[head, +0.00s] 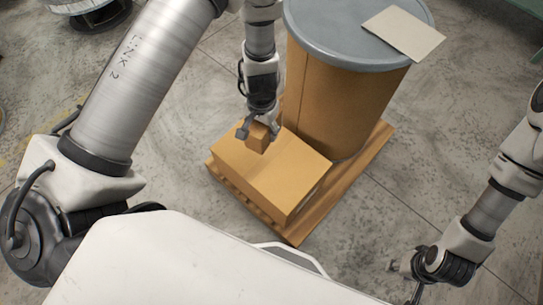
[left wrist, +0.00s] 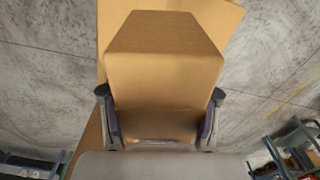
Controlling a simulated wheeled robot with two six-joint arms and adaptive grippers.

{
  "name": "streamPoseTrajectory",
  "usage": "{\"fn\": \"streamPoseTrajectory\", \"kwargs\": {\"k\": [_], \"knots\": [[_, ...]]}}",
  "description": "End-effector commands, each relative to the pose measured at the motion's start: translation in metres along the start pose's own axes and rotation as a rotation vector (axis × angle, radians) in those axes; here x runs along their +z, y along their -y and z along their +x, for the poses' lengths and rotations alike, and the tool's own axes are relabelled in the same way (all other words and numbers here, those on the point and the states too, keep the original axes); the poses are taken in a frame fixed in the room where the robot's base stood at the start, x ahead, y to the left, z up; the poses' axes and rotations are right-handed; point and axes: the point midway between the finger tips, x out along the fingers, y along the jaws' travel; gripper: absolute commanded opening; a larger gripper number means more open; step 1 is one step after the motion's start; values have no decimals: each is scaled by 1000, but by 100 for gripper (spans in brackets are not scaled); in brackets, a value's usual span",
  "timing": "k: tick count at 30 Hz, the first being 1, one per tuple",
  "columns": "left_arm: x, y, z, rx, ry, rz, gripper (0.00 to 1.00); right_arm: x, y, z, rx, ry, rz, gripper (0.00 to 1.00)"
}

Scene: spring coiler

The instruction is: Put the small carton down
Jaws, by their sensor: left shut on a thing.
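The small carton (head: 257,138) is a plain brown box. My left gripper (head: 258,128) is shut on it, with one finger on each side. In the left wrist view the small carton (left wrist: 165,65) fills the middle, between the fingertips of the left gripper (left wrist: 160,115). It is at the top of a larger brown carton (head: 275,175), near its back left part; I cannot tell whether the two touch. The larger carton also shows behind it in the left wrist view (left wrist: 225,20). My right gripper (head: 410,280) is low at the right, away from the cartons; its fingers are partly hidden.
The larger carton stands on a wooden pallet (head: 348,185). A brown drum (head: 335,100) with a grey lid stands on the pallet behind it, with a pale sheet (head: 404,33) on the lid. A dark spool (head: 88,14) is at the top left. Concrete floor lies clear at the right.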

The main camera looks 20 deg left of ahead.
Motion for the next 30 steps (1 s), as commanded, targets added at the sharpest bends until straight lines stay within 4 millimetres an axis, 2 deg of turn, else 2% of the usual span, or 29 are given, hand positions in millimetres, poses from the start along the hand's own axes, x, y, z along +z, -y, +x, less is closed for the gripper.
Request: {"fn": "streamPoseTrajectory", "kwargs": {"k": [1,18,21,24,26,28,30], "knots": [[2,1,33,-1,-2,11,0,0,0,41,0,0,0,40],[41,7,178,0,-2,163,0,-1,-2,259,0,-1,0,40],[49,7,200,1,-2,188,0,-1,-2,292,0,-1,0,40],[55,8,214,2,-3,208,0,-1,-2,315,0,-1,0,40],[58,8,218,2,-4,215,0,-1,-2,322,0,-1,0,40],[60,8,219,3,-3,222,0,-1,-2,325,0,-1,0,40],[59,8,216,4,-2,225,0,-1,-2,320,0,-1,0,40]]}}
